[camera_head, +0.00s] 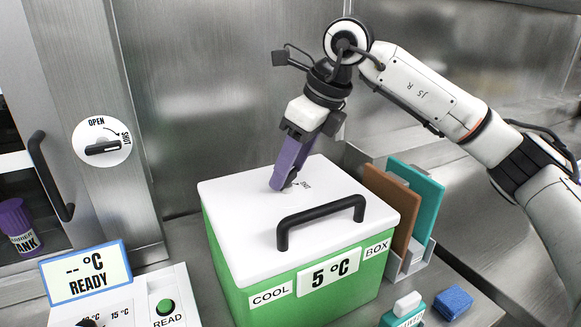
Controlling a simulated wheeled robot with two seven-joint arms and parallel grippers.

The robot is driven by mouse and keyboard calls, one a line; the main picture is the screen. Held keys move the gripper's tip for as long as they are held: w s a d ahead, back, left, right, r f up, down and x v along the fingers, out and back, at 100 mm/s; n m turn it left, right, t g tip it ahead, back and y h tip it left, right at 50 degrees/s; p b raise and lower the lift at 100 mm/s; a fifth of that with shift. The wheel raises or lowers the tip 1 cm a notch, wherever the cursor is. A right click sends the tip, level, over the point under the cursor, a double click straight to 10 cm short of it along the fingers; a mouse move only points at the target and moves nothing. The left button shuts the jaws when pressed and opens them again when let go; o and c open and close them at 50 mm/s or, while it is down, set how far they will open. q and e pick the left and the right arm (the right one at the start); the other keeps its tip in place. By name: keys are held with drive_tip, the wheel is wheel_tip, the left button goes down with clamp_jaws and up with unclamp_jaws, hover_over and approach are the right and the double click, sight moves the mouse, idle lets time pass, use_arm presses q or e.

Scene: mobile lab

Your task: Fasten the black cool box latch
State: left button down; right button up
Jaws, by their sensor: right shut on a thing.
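The cool box (235,285) is green with a white lid (240,205), which lies closed on it. A black handle (320,215) spans the lid near its front. My left gripper is not in view.
A rack (417,258) with brown and teal panels stands right of the box. A display reading READY (86,272) stands at left, near a door with a black handle (50,178).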

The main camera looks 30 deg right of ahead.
drive_tip(key=m+h, duration=0.1)
drive_tip(key=m, duration=0.2)
drive_tip(key=m+h, duration=0.1)
drive_tip(key=m, duration=0.2)
drive_tip(key=shift+s+a+t+b, duration=0.1)
drive_tip(key=shift+a+t+b, duration=0.05)
drive_tip(key=shift+t+b, duration=0.2)
drive_tip(key=shift+m+h, duration=0.3)
drive_tip(key=shift+m, duration=0.1)
drive_tip(key=o, duration=1.1)
drive_tip(key=shift+c, duration=0.2)
drive_tip(key=v, duration=1)
drive_tip(key=shift+r, duration=0.2)
